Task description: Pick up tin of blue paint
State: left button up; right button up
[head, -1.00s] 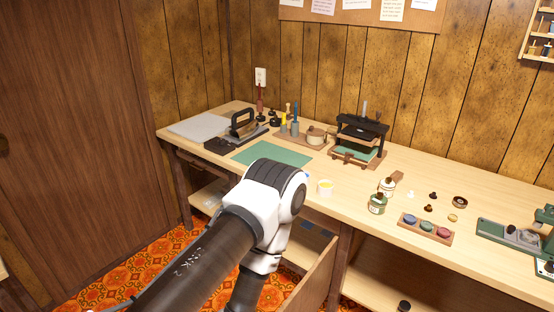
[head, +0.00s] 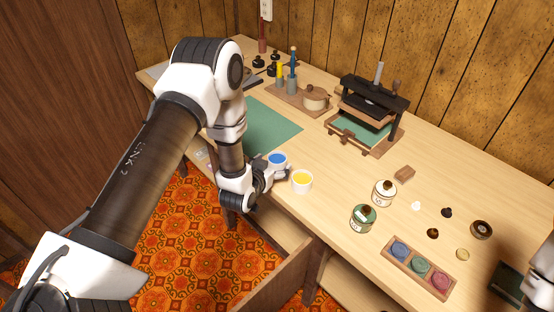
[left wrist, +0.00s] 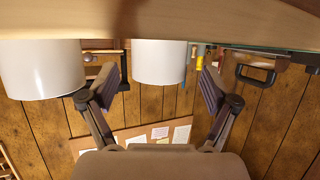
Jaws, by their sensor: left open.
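The tin of blue paint (head: 277,159) is a small white tin with blue paint showing in its open top. It stands at the front edge of the table, beside the green mat. My left gripper (head: 272,178) is low at the tin's near side, with its fingers open. In the left wrist view, which is upside down, the blue tin's white wall (left wrist: 160,62) shows between the two spread fingers. No grip on it shows. My right gripper does not show.
A white tin of yellow paint (head: 302,181) stands close to the right of the blue tin; its wall also shows in the left wrist view (left wrist: 40,70). Bottles (head: 363,218), a tray of coloured pots (head: 418,268) and a small press (head: 366,115) stand further right and back.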

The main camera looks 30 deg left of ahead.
aim_at(273, 164)
pick_arm(q)
jog(key=x, duration=0.3)
jog(key=shift+w+f, duration=0.2)
jog(key=shift+f, duration=0.1)
jog(key=shift+s+d+r, duration=0.1)
jog(key=shift+r, duration=0.05)
jog(key=shift+s, duration=0.1)
jog(key=c, duration=1.5)
jog(key=shift+o, duration=0.2)
